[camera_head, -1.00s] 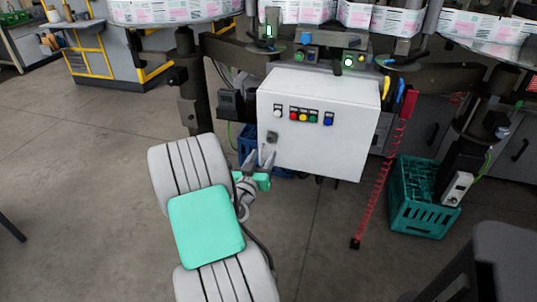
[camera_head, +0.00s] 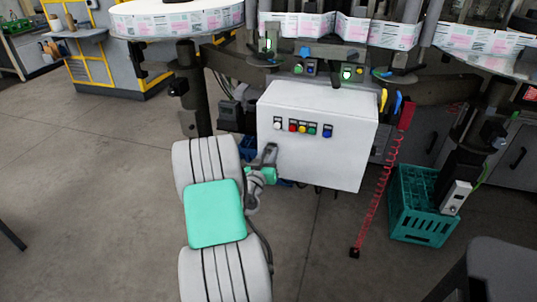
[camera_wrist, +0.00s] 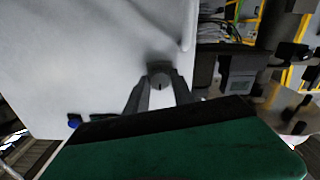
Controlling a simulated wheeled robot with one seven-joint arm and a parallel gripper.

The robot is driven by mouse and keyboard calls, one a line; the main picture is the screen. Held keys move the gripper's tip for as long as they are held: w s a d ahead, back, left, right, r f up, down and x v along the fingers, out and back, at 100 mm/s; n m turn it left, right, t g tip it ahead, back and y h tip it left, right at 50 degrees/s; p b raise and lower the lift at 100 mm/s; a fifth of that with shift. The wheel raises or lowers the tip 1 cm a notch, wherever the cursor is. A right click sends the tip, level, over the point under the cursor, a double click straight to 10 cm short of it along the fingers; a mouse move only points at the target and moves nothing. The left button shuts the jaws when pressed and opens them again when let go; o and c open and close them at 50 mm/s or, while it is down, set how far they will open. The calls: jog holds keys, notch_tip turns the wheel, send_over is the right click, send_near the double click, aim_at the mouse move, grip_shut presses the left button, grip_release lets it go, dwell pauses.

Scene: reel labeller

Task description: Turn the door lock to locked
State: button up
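The door lock is a small dark grey round knob (camera_wrist: 160,77) with a short dark mark, on the white cabinet door (camera_wrist: 85,60). In the wrist view it lies between the tips of my gripper (camera_wrist: 161,90). The two grey fingers stand apart, one on each side of the knob; I cannot tell whether they touch it. In the head view my gripper (camera_head: 269,156) is at the left side of the cabinet front (camera_head: 320,150) and hides the lock.
A row of coloured buttons (camera_head: 302,128) sits above the gripper on the cabinet. A red coiled cord (camera_head: 378,185) hangs at the right, beside a teal crate (camera_head: 418,220). A dark post (camera_head: 192,90) stands left of the cabinet. The floor in front is open.

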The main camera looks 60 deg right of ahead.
grip_shut()
jog(key=shift+n, duration=0.4)
jog(key=n, duration=0.6)
jog(key=shift+n, duration=0.3)
jog(key=n+p, duration=0.2)
jog(key=n, duration=0.3)
jog(key=n+p, duration=0.1)
jog(key=n, duration=0.4)
jog(key=shift+p, duration=0.35)
jog(key=shift+n, duration=0.4)
